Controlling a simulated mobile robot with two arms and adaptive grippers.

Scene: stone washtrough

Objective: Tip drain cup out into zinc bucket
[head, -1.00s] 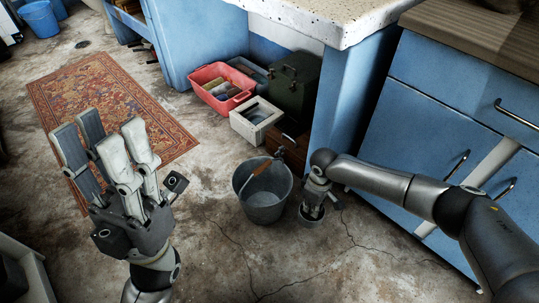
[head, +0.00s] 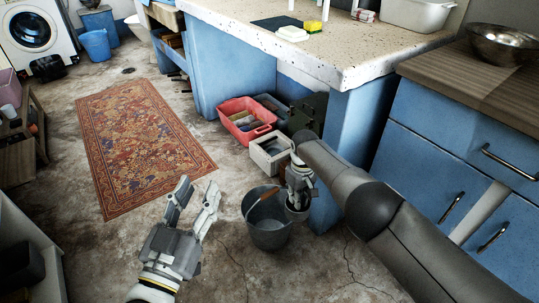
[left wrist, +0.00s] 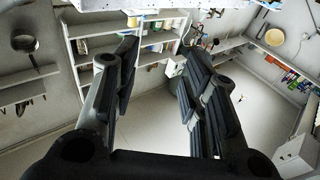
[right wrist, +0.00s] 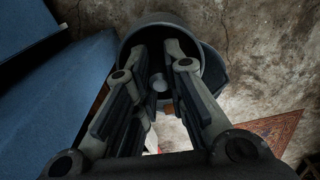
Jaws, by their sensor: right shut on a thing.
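The zinc bucket (head: 266,238) stands upright on the floor, its wooden-grip handle (head: 262,197) lying across its mouth. My right gripper (head: 297,192) is shut on the small grey drain cup (head: 297,214) at the bucket's right rim. In the head view the cup overlaps that rim; I cannot tell whether they touch. In the right wrist view the cup's round rim (right wrist: 155,22) surrounds the fingertips, and its contents are hard to make out. A dark curved edge (right wrist: 216,72) behind it appears to be the bucket. My left gripper (head: 198,190) is open and empty, left of the bucket.
A white box (head: 268,158) and a red crate (head: 240,122) stand behind the bucket under the stone counter (head: 400,50). Blue cabinets (head: 440,160) close off the right. The rug (head: 140,140) and bare floor lie open to the left.

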